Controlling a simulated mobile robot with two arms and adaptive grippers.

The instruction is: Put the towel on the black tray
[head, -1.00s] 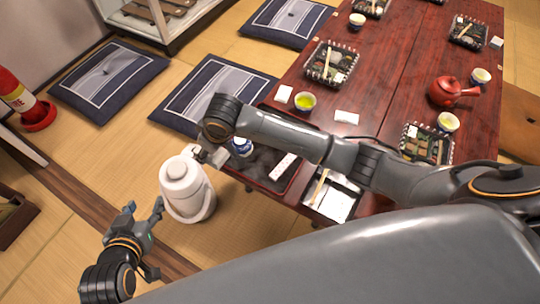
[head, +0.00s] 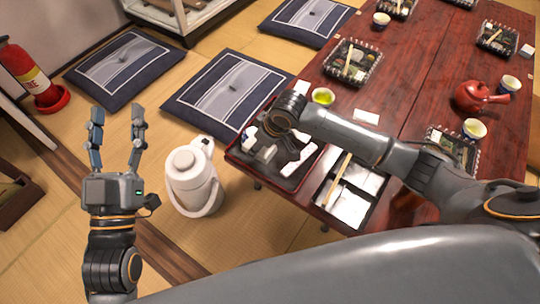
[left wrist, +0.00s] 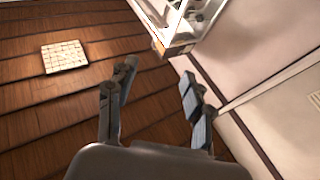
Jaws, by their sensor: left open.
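The black tray (head: 240,156) lies at the near left corner of the red-brown table. A white elongated piece (head: 298,160) lies on it. A flat white rectangle (head: 366,117) lies farther back on the table, and a smaller one (head: 302,87) lies left of it; I cannot tell which white piece is the towel. My right gripper (head: 262,150) is low over the black tray, partly hidden by its own wrist; its jaws are unclear. My left gripper (head: 117,112) is open and empty, fingers up, over the floor left of the table; its fingers also show in the left wrist view (left wrist: 155,78).
A white pot (head: 190,180) stands on the floor between my left gripper and the table. A metallic tray with chopsticks (head: 350,205) lies right of the black tray. Cups, lunch boxes and a red teapot (head: 475,97) are farther back. Cushions (head: 220,92) lie on the floor.

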